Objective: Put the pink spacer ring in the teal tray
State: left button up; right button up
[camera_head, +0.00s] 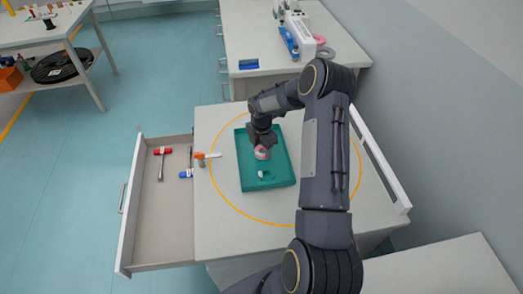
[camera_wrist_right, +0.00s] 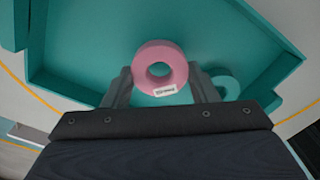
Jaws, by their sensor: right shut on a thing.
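The pink spacer ring (camera_head: 262,154) is between the fingers of my right gripper (camera_head: 262,146), over the teal tray (camera_head: 246,172). In the right wrist view the pink ring (camera_wrist_right: 178,62), with a small white label, sits between the two fingers of my right gripper (camera_wrist_right: 160,82). The tray floor (camera_wrist_right: 95,45) lies behind it in that view, and the ring appears held above it; the exact gap is hard to tell. A teal ring (camera_wrist_right: 226,80) lies in the tray, partly behind a finger. My left gripper is out of view.
An open drawer (camera_head: 165,215) on the left holds a red-headed tool (camera_head: 162,152) and other small items. A white rail (camera_head: 382,170) edges the table's right. Another counter (camera_head: 255,30) with a machine stands behind.

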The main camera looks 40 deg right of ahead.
jog(key=shift+f, duration=0.85)
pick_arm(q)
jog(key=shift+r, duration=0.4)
pick_arm(e)
jog(key=shift+f, duration=0.25)
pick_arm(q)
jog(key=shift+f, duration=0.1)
pick_arm(e)
jog(key=o, duration=1)
jog(key=shift+r, duration=0.1)
jog(key=shift+c, duration=0.2)
jog(key=shift+r, duration=0.1)
